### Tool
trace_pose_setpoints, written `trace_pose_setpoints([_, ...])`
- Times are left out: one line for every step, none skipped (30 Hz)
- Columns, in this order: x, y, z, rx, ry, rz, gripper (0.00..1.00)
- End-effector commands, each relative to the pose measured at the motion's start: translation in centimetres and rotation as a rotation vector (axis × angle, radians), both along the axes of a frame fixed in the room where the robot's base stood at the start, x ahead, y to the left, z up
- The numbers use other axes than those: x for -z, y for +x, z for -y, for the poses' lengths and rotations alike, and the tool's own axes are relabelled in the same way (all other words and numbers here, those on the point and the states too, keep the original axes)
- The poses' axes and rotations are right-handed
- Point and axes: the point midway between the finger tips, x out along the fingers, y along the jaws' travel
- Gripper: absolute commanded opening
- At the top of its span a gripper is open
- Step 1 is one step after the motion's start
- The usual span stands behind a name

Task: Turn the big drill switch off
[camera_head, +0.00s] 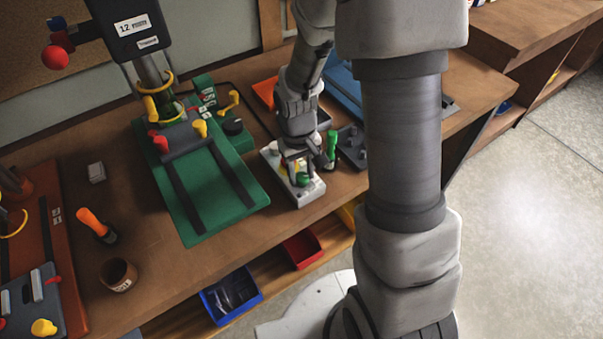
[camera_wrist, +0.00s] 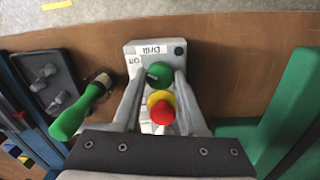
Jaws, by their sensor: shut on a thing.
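The white drill control box (camera_head: 312,192) stands on the bench to the right of the green drill press (camera_head: 232,195). In the wrist view the box (camera_wrist: 138,49) has a "Drill" label, a dark green rotary knob (camera_wrist: 159,72) and a red and yellow button (camera_wrist: 161,112) nearer my wrist. My gripper (camera_wrist: 158,78) is shut on the green knob, one finger on each side of it. In the head view my gripper (camera_head: 298,168) is over the box and hides much of its top. The marks around the knob are partly hidden.
A green-handled tool (camera_head: 331,144) stands close to the box; it also shows in the wrist view (camera_wrist: 78,112). A dark plate with pegs (camera_head: 352,144) is beyond it. An orange-handled tool (camera_head: 92,220) and a brown cup (camera_head: 119,274) are at left. Bins sit below the bench.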

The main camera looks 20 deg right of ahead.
Motion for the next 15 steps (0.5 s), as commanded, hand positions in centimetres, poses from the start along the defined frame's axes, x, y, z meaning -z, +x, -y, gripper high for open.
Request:
trace_pose_setpoints([-0.03,0.04,0.02,0.006,0.0,0.001,0.0])
trace_pose_setpoints([-0.04,0.04,0.02,0.008,0.0,0.001,0.0])
trace_pose_setpoints([-0.04,0.04,0.02,0.01,0.0,0.001,0.0])
trace_pose_setpoints([-0.05,0.03,0.02,0.01,0.0,0.0,0.0])
trace_pose_setpoints([-0.05,0.03,0.02,0.011,0.0,0.001,0.0])
trace_pose_setpoints([-0.05,0.03,0.02,0.011,0.0,0.001,0.0])
trace_pose_setpoints([-0.06,0.04,0.03,0.012,0.0,0.001,0.0])
trace_pose_setpoints([-0.06,0.04,0.03,0.012,0.0,0.001,0.0])
trace_pose_setpoints([-0.06,0.04,0.03,0.012,0.0,0.001,0.0])
trace_pose_setpoints([-0.06,0.04,0.03,0.012,0.0,0.001,0.0])
trace_pose_setpoints([-0.06,0.04,0.03,0.012,0.0,0.001,0.0])
trace_pose_setpoints([-0.06,0.04,0.03,0.012,0.0,0.001,0.0])
trace_pose_setpoints([-0.06,0.04,0.03,0.012,0.0,0.001,0.0])
trace_pose_setpoints([-0.06,0.04,0.03,0.011,0.0,0.001,0.47])
trace_pose_setpoints([-0.05,0.04,0.03,0.011,0.0,0.001,0.54])
